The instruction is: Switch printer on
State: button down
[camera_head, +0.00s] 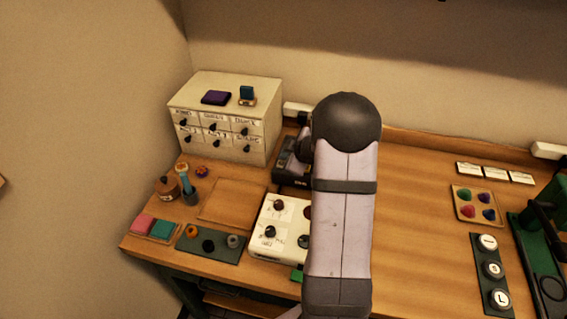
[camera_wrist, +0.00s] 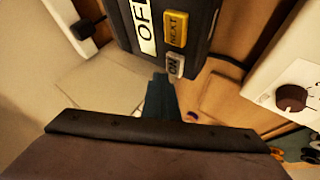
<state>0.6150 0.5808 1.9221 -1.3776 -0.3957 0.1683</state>
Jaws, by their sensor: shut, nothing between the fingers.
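The printer (camera_head: 290,172) is a dark box behind the white control box, partly hidden by my arm in the head view. In the wrist view the printer (camera_wrist: 118,22) shows a white panel reading OFF, a yellow NEXT button (camera_wrist: 176,28) and a small grey ON button (camera_wrist: 175,66) at its edge. My gripper (camera_wrist: 159,80) is shut and empty, its dark fingertips just beside the ON button. I cannot tell whether they touch it. In the head view my gripper is hidden behind my arm.
A white box with knobs (camera_head: 262,240) stands in front of the printer, and it also shows in the wrist view (camera_wrist: 262,70). A cream drawer cabinet (camera_head: 240,95) stands behind left. A wooden tray (camera_head: 233,203) lies left.

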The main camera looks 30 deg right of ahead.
jog(key=shift+f, duration=0.15)
dwell(0.5)
jog(key=shift+f, duration=0.35)
jog(key=shift+f+b, duration=0.45)
jog(key=shift+b, duration=0.1)
dwell(0.7)
jog(key=shift+r, duration=0.2)
jog(key=shift+r+p, duration=0.75)
jog(key=shift+p, duration=0.35)
jog(key=shift+r, duration=0.1)
notch_tip(320, 180, up, 6)
jog(key=p, duration=0.6)
jog(key=shift+p, duration=0.35)
